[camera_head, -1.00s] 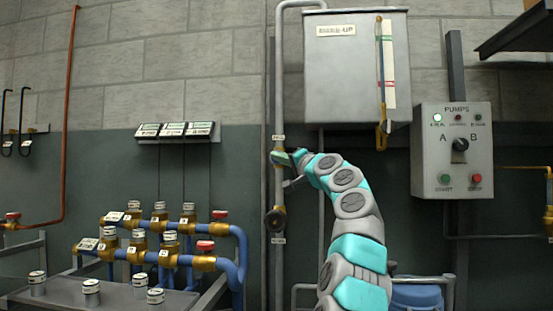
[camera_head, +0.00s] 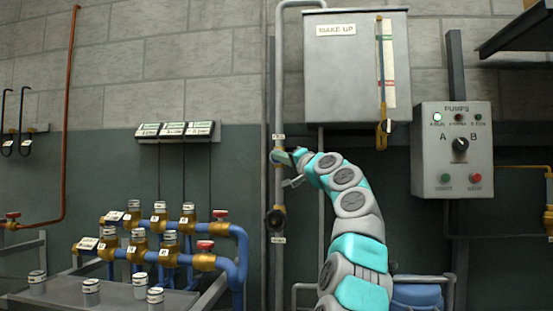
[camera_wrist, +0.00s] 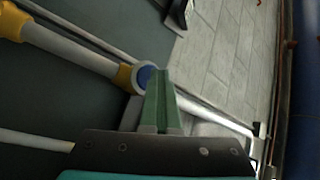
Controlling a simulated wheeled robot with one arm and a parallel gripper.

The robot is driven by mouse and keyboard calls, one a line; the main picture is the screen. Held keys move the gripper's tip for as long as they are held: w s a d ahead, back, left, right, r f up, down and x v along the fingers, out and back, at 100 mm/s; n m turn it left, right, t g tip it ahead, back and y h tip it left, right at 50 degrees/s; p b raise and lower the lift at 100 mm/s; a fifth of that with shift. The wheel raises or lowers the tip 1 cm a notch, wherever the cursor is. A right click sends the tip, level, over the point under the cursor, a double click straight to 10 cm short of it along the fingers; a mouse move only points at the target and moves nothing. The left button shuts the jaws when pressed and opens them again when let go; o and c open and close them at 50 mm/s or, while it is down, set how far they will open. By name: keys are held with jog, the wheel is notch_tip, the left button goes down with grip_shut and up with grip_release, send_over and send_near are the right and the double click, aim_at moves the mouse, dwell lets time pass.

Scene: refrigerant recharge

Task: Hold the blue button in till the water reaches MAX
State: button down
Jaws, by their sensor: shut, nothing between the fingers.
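The blue button (camera_wrist: 146,75) is a round blue face in a brass fitting on the pale pipe, in the wrist view. My gripper (camera_wrist: 161,72) is shut and empty; its green fingertips overlap the button's right edge. I cannot tell whether they touch it or press it in. In the head view my gripper (camera_head: 285,157) is at the vertical pipe (camera_head: 279,95), hiding most of the button. The grey MAKE-UP tank (camera_head: 345,75) hangs right of it, with a thin sight tube (camera_head: 381,75) before a white scale (camera_head: 388,60) with red and green marks. The water level is too small to read.
A grey PUMPS panel (camera_head: 452,150) with a lit green lamp is to the right. A dark valve (camera_head: 275,220) sits lower on the pipe. Blue pipework with brass valves (camera_head: 160,225) stands left, behind a bench (camera_head: 115,300) with several small canisters.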

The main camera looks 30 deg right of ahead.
jog(key=shift+s+a+b, duration=0.5)
jog(key=shift+s+b, duration=0.2)
jog(key=shift+s+f, duration=0.1)
jog(key=shift+s+a+b, duration=0.7)
jog(key=shift+s+b, duration=0.25)
jog(key=shift+s, duration=0.05)
jog(key=shift+s+a+b, duration=0.7)
jog(key=shift+s+b, duration=0.2)
jog(key=shift+s, duration=0.1)
